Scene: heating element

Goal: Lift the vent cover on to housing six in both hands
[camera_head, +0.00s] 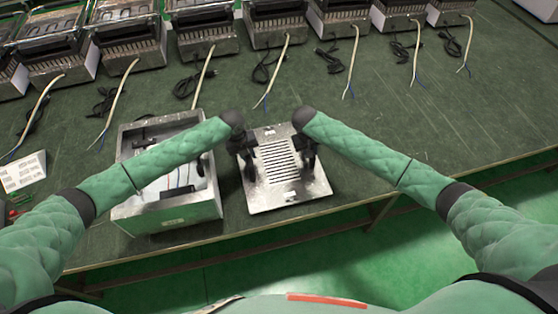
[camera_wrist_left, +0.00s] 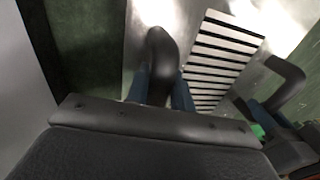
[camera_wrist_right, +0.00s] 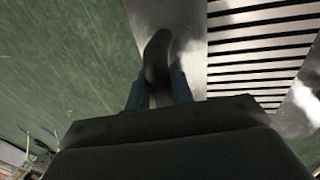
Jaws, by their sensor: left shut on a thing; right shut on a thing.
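The vent cover (camera_head: 278,162) is a shiny metal plate with a row of dark slots. It is at the table's front, right of the open box. The slots also show in the left wrist view (camera_wrist_left: 222,55) and the right wrist view (camera_wrist_right: 262,50). I cannot tell whether the plate touches the table. Several metal housings (camera_head: 275,24) stand along the back; no number is readable, so I cannot tell which is housing six.
An open metal box (camera_head: 175,217) with wires inside stands close left of the plate, under my left forearm. A white block (camera_head: 22,172) lies at the far left. Cables lie before the housings. The green table (camera_head: 440,118) is clear on the right.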

